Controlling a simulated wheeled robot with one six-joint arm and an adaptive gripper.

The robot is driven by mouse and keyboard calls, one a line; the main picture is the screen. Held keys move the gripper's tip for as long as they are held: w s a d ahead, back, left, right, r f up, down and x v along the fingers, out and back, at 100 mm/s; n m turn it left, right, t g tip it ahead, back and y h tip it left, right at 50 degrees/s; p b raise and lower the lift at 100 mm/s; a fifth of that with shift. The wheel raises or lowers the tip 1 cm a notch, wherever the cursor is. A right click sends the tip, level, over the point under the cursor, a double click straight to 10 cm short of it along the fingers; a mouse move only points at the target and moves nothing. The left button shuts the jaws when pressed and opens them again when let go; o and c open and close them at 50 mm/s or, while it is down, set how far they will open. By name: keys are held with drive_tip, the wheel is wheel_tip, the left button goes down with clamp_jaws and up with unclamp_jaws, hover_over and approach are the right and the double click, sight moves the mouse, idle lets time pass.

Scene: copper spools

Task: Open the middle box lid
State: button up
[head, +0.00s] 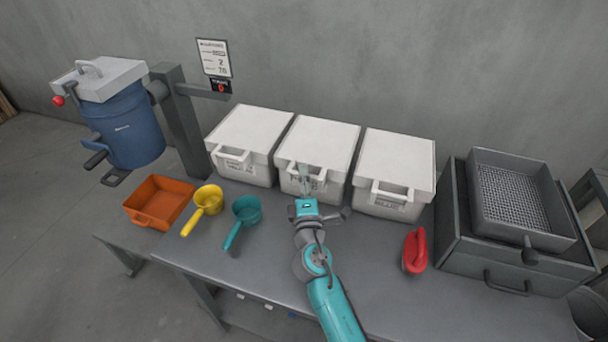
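Three white boxes with flat white lids stand in a row at the back of the table. The middle box (292,184) has its lid (321,140) closed. The lid's front handle (286,167) is partly hidden behind my gripper. My gripper (305,168) is at the front of the middle box, over the handle area. Its fingers are small in this view, so I cannot tell whether they are open, shut or touching the handle. The left box (246,136) and right box (402,158) are also closed.
On the grey table (225,258), an orange tray (158,201), yellow scoop (207,198) and teal scoop (246,210) lie left of my arm. A red-handled brush (415,251) and a dark sieve tray (517,196) on a drawer unit are right. A blue drum (128,128) stands far left.

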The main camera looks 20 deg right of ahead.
drive_tip(key=shift+w+d+r, duration=0.1)
drive_tip(key=shift+w+d, duration=0.05)
drive_tip(key=shift+w, duration=0.45)
clamp_jaws()
drive_tip(key=shift+r, duration=0.2)
